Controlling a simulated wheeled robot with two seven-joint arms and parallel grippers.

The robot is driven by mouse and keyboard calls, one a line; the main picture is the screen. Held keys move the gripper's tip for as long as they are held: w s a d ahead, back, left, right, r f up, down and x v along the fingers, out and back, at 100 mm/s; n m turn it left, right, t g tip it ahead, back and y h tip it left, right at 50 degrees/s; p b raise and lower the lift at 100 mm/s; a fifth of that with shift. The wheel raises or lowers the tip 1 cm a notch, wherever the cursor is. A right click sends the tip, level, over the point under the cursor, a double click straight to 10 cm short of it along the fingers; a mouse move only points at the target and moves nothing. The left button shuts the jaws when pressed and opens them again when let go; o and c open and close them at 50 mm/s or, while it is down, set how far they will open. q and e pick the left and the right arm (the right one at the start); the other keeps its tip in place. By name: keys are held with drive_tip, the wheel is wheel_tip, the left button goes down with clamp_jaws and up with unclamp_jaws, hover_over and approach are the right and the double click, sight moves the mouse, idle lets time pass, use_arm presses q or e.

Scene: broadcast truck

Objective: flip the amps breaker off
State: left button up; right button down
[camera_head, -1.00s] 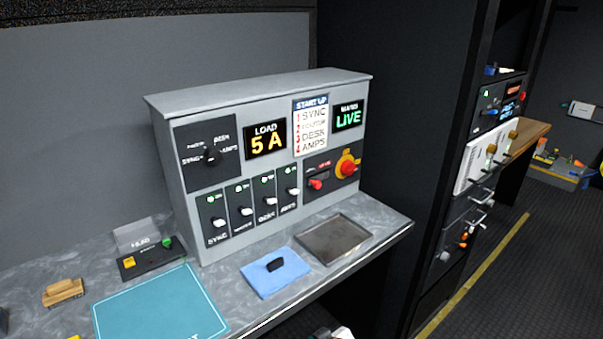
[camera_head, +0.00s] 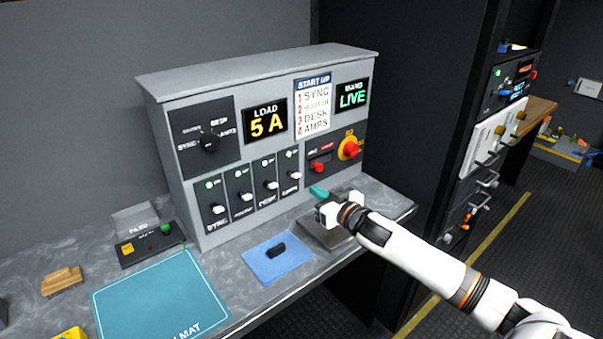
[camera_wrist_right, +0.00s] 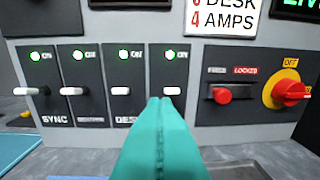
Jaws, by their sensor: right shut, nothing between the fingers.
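The amps breaker (camera_head: 291,175) is the rightmost of the row of breakers on the grey panel, with a white toggle and a lit green light above it. In the right wrist view its white toggle (camera_wrist_right: 172,91) shows just above my fingertips, with "ON" by the green light. My right gripper (camera_head: 317,190) has teal fingers, shut and empty, in front of the panel below and right of that breaker. The fingers (camera_wrist_right: 160,102) hide the amps label in the wrist view; contact with the toggle cannot be told. My left gripper is not in view.
Sync (camera_head: 217,209) and other breakers sit close on the left, all with green lights. A red switch (camera_head: 318,167) and a red-and-yellow rotary knob (camera_head: 350,149) are on the right. A metal tray (camera_head: 318,236) and blue pad (camera_head: 268,265) lie below.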

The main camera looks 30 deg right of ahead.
drive_tip(key=shift+t+y, duration=0.5)
drive_tip(key=r, duration=0.1)
drive_tip(key=d+r, duration=0.1)
drive_tip(key=w+d+r, duration=0.1)
drive_tip(key=r, duration=0.1)
drive_tip(key=shift+w+d, duration=0.1)
drive_tip(key=shift+f, duration=0.1)
drive_tip(key=p, duration=0.3)
hover_over(294, 175)
drive_tip(key=s+d, duration=0.1)
drive_tip(key=shift+s, duration=0.1)
drive_tip(key=f, duration=0.2)
drive_tip(key=shift+s+f, duration=0.2)
drive_tip(key=shift+f, duration=0.1)
drive_tip(key=shift+s+d+f, duration=0.1)
drive_tip(key=shift+s+f, duration=0.2)
drive_tip(key=shift+f, duration=0.25)
